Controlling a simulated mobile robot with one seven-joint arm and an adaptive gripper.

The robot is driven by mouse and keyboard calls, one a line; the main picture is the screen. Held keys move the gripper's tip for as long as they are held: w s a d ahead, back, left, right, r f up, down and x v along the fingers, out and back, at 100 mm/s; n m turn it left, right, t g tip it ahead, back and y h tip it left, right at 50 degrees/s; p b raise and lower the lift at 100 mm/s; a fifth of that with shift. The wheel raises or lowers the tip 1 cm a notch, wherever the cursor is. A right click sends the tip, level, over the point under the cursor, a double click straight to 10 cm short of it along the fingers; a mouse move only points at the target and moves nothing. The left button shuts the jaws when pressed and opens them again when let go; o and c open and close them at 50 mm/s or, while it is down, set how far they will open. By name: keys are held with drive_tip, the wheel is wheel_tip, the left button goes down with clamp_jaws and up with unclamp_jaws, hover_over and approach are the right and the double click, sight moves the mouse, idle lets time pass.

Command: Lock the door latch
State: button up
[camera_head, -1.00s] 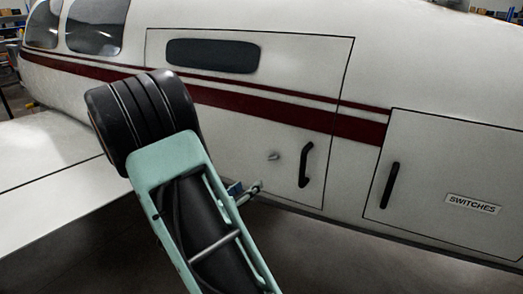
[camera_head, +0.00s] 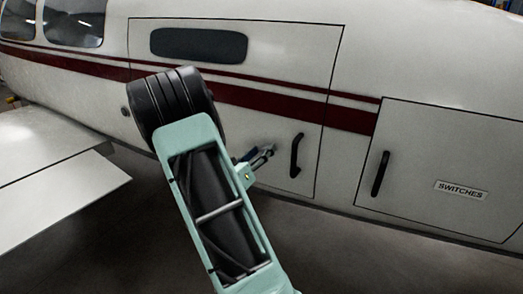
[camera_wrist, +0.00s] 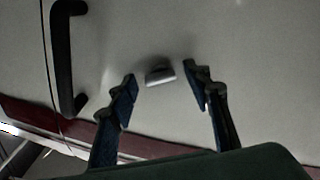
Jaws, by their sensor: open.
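The door latch (camera_wrist: 160,73) is a small silver piece on the white aircraft door (camera_head: 300,68). In the wrist view it lies between and just beyond my fingertips. In the head view it is hidden behind my gripper (camera_head: 268,152). My gripper (camera_wrist: 160,78) is open, with one dark blue finger on each side of the latch. I see no contact, and the remaining gap to the door is hard to judge. The black door handle (camera_head: 296,156) is right of my gripper in the head view; it also shows at upper left in the wrist view (camera_wrist: 68,55).
Right of the door is a second panel (camera_head: 430,145) with its own black handle (camera_head: 380,174) and a SWITCHES label (camera_head: 461,190). The wing (camera_head: 60,170) juts out at left. Open floor (camera_head: 350,255) lies below the fuselage.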

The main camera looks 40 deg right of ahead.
drive_tip(key=shift+d, duration=0.25)
drive_tip(key=c, duration=1.2)
drive_tip(key=shift+o, duration=0.2)
drive_tip(key=m+b, duration=0.5)
drive_tip(key=b, duration=0.2)
drive_tip(key=shift+b, duration=0.35)
drive_tip(key=shift+w, duration=0.1)
drive_tip(key=o, duration=1.2)
drive_tip(key=shift+c, duration=0.2)
